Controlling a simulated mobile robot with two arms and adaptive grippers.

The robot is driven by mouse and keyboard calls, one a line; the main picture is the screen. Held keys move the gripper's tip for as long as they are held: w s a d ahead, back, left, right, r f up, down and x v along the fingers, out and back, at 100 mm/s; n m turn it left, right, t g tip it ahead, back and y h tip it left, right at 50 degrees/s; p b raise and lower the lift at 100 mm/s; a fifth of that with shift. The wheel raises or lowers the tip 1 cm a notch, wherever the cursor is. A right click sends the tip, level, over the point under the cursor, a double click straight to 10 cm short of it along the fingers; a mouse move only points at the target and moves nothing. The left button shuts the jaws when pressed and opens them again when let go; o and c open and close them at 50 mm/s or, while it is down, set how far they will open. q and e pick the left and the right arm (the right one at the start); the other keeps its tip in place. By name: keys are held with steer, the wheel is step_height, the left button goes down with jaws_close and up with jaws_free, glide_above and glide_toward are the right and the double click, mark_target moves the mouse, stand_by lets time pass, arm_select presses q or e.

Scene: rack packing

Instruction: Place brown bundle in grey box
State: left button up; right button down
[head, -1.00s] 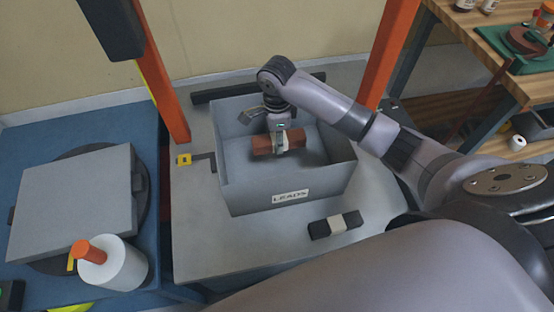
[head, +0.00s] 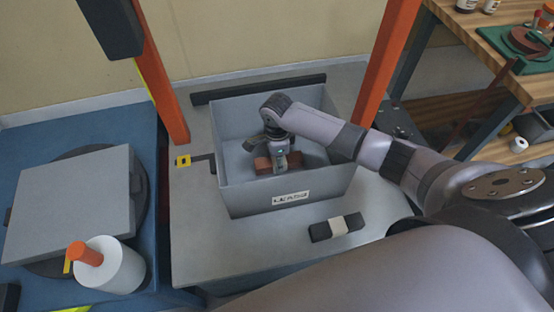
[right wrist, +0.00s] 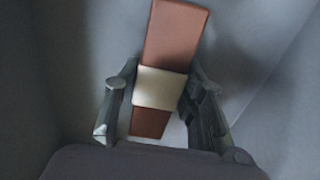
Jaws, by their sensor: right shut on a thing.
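The grey box (head: 237,201) with a white label stands on the grey table. The brown bundle (head: 263,165) is inside the box, low between its walls. In the right wrist view the bundle (right wrist: 175,38) has a pale band round its middle. My right gripper (head: 281,166) reaches down into the box and is shut on the bundle at the band, with one finger on each side. Whether the bundle touches the box floor I cannot tell. My left gripper is not in view.
A black bundle with a pale band (head: 337,227) lies on the table in front of the box. Orange posts (head: 165,80) rise at both sides behind. A white cylinder with an orange top (head: 118,265) stands at the left.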

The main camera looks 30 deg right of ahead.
steer(key=shift+f, duration=0.1)
steer(key=c, duration=1)
jaws_free()
steer(key=shift+c, duration=0.2)
step_height(320, 180, up, 12)
steer(key=p, duration=0.1)
steer(key=shift+r, duration=0.2)
